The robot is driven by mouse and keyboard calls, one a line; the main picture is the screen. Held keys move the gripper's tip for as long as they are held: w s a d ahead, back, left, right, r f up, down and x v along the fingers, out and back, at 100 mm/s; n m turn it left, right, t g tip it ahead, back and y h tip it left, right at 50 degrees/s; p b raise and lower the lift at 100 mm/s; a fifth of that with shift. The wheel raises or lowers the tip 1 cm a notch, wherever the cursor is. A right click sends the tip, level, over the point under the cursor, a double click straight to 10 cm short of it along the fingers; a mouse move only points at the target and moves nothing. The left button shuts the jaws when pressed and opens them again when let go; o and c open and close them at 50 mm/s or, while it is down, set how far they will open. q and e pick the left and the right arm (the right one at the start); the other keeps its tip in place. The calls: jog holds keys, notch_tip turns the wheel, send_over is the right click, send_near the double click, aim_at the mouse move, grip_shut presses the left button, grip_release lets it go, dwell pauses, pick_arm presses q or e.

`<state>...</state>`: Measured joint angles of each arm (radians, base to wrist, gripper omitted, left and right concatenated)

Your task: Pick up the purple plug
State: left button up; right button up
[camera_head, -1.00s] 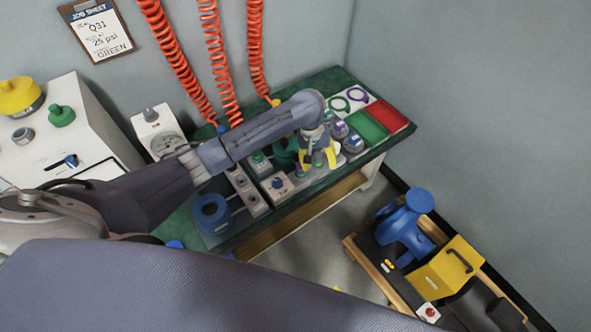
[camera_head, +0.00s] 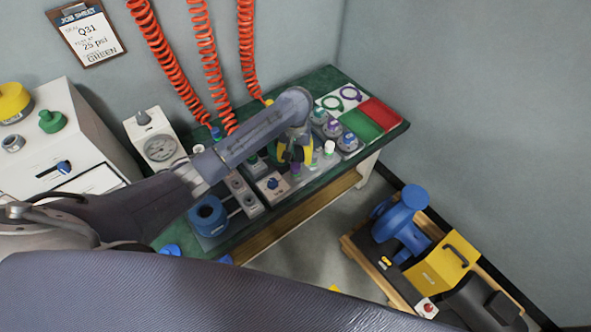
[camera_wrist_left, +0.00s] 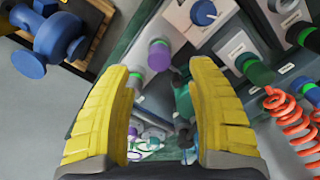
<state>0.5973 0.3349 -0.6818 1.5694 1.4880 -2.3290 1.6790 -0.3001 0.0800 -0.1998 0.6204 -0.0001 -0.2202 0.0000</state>
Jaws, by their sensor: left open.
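My left gripper (camera_head: 293,156) is over the green bench in the head view, pointing down. It also shows in the left wrist view (camera_wrist_left: 166,75), with its yellow fingers wide apart and nothing held. In the head view the gripper and arm cover part of the small fittings below. My right gripper is not in view.
A white-topped piece (camera_head: 329,147) stands just right of the gripper. Capped pieces (camera_head: 333,127) stand in a row beyond it. Red coiled hoses (camera_head: 205,70) hang behind.

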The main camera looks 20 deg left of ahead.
aim_at(296, 171)
pick_arm(q)
jog(key=shift+w+f, duration=0.1)
jog(key=shift+f, duration=4.55)
jog(key=shift+c, duration=0.4)
grip_shut()
